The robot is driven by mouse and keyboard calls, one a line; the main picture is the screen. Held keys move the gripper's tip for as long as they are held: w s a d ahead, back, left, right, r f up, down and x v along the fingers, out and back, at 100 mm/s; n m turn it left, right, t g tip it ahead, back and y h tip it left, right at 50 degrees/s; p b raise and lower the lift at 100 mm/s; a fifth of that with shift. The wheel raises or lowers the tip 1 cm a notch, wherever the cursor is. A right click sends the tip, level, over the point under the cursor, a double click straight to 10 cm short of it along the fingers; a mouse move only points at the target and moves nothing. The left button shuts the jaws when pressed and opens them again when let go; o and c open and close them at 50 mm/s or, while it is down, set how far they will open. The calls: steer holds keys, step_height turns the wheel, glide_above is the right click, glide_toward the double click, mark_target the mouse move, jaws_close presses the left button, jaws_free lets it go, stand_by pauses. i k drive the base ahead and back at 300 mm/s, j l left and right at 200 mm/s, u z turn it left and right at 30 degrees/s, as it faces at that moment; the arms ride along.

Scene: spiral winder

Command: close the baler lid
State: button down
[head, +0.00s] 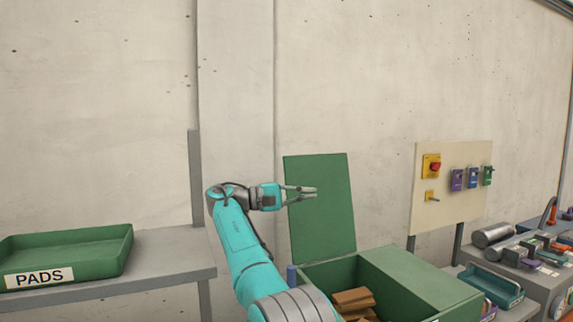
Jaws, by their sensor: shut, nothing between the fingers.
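The baler is a green box (415,277) low in the middle right of the head view. Its green lid (325,222) stands up, leaning slightly, at the box's back left, so the box is open. Brown blocks (352,299) show inside the opening. My gripper (315,191) is shut and empty. It points right, in front of the lid's upper half in the picture. I cannot tell whether the fingers touch the lid. My arm hides the lower left of the box.
A green tray marked PADS (70,252) sits on a grey shelf (172,258) at left. A beige panel (450,188) with a red button and several coloured switches stands behind the box. A bench (547,279) with metal parts is at far right.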

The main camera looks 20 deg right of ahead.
mark_target(322, 227)
steer(key=i, duration=1.4)
